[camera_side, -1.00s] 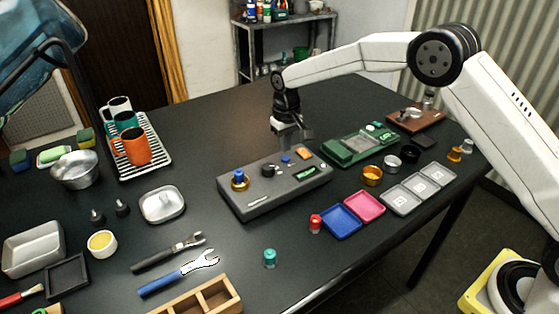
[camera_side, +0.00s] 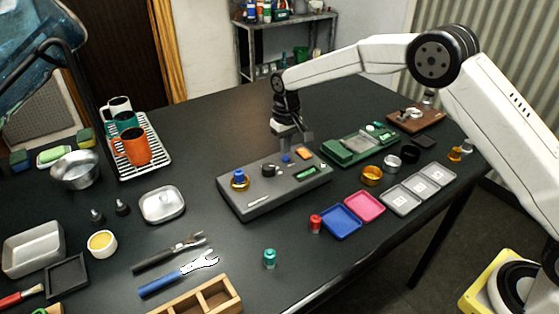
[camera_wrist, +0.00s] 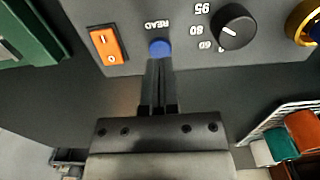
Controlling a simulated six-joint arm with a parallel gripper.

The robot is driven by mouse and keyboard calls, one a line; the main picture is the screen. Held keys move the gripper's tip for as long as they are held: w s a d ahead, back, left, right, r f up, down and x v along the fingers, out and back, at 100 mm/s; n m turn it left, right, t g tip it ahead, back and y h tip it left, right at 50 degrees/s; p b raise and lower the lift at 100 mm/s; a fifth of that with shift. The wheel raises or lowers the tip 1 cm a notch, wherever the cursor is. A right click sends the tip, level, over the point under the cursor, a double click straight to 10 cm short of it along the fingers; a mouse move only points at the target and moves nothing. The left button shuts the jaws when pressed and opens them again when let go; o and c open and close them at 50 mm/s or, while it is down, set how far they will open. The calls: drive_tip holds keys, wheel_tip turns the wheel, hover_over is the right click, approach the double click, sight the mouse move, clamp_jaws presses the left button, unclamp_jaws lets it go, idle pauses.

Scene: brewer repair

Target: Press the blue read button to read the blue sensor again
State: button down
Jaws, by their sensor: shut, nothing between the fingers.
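The grey control box (camera_side: 265,195) stands in the middle of the table. Its blue read button (camera_side: 286,158) is on the top face, beside the orange switch. In the wrist view the blue button (camera_wrist: 160,47) shows under the word READ, just past my fingertips. My gripper (camera_side: 300,140) is shut and empty, pointing down at the back edge of the box. In the wrist view the shut fingers (camera_wrist: 157,65) line up with the button and seem close to it; I cannot tell whether they touch.
An orange switch (camera_wrist: 106,45) and a black dial (camera_wrist: 234,27) flank the button. A brass fitting (camera_side: 239,180) stands on the box's left end. A green device (camera_side: 362,144) is close on the right. The table behind the box is clear.

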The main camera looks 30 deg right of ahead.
drive_tip(key=shift+f, duration=1)
idle(0.4)
drive_tip(key=shift+r, duration=2.2)
drive_tip(key=shift+r, duration=0.15)
drive_tip(key=shift+r, duration=2.85)
drive_tip(key=s+d+f+t, duration=0.1)
drive_tip(key=s+d+f, duration=0.1)
drive_tip(key=s, duration=0.7)
drive_tip(key=s+d+f, duration=0.2)
drive_tip(key=s+d, duration=0.1)
drive_tip(key=s, duration=0.7)
drive_tip(key=s+d+f+t, duration=0.1)
drive_tip(key=s+d+f, duration=0.1)
drive_tip(key=s, duration=0.8)
drive_tip(key=shift+s+d+t, duration=0.15)
drive_tip(key=shift+s+t, duration=0.05)
drive_tip(key=shift+t, duration=0.1)
